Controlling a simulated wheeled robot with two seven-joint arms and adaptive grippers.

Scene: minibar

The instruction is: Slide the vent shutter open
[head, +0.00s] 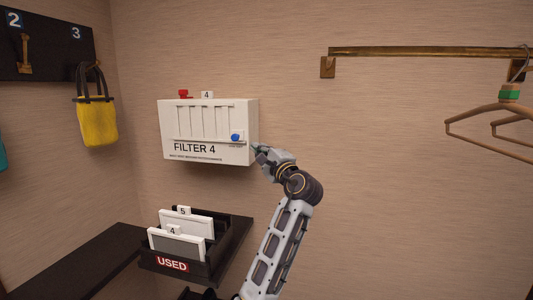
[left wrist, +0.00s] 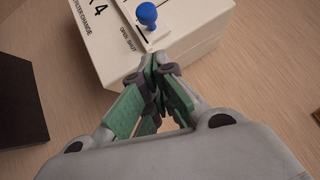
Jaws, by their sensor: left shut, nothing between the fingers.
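The white vent box (head: 180,138) labelled FILTER 4 is fixed on the wall, with vertical vent slots across its front. A blue knob (head: 236,137) sits at the lower right of that front. In the left wrist view the blue knob (left wrist: 147,14) stands on a small pale plate (left wrist: 155,34) beside the printed words OPEN and SHUT. My left gripper (head: 257,148) is at the box's lower right corner. Its closed fingertips (left wrist: 155,64) are just short of the knob, apart from it and empty. I cannot tell whether they touch the box. My right gripper is not in view.
A dark tray (head: 203,270) marked USED holds white filter panels below the box. A red part (head: 183,94) and a number 4 tag (head: 207,95) are on the box's top. A yellow bag (head: 96,121) hangs left. A brass rail (head: 430,51) and hangers are right.

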